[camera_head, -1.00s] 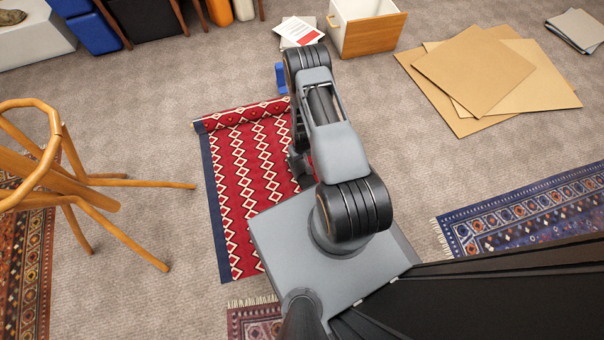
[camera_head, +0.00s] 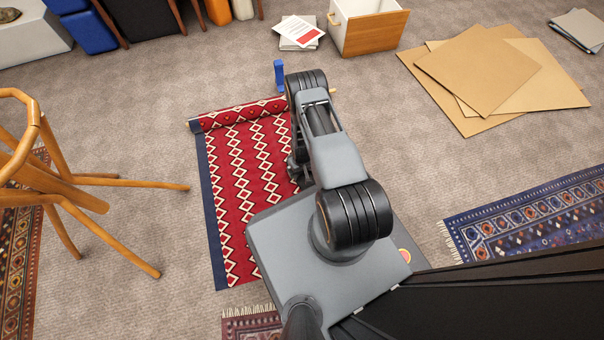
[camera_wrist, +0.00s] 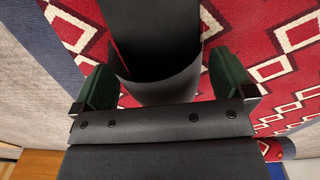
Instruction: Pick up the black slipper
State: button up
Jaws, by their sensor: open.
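The black slipper (camera_wrist: 155,35) shows in the wrist view as a dark shape with a curved grey-black end, coming in from the top edge over the red patterned rug (camera_wrist: 270,60). Its far part is cut off by the frame. My gripper (camera_wrist: 163,82) is open, with one green finger on each side of the slipper's curved end. I cannot tell whether either finger touches it. In the head view my arm hides the slipper, and most of my gripper is hidden over the right side of the red rug (camera_head: 235,190).
A wooden stand (camera_head: 40,180) is on the left. A blue object (camera_head: 279,74) stands by the rug's rolled far end. A wood-fronted drawer (camera_head: 372,34), papers (camera_head: 298,30) and cardboard sheets (camera_head: 480,70) lie farther back. A blue rug (camera_head: 530,220) is on the right.

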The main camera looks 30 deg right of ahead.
jog(key=shift+f, duration=0.65)
jog(key=shift+c, duration=0.2)
jog(key=c, duration=0.7)
jog(key=shift+c, duration=0.3)
jog(key=shift+r, duration=0.2)
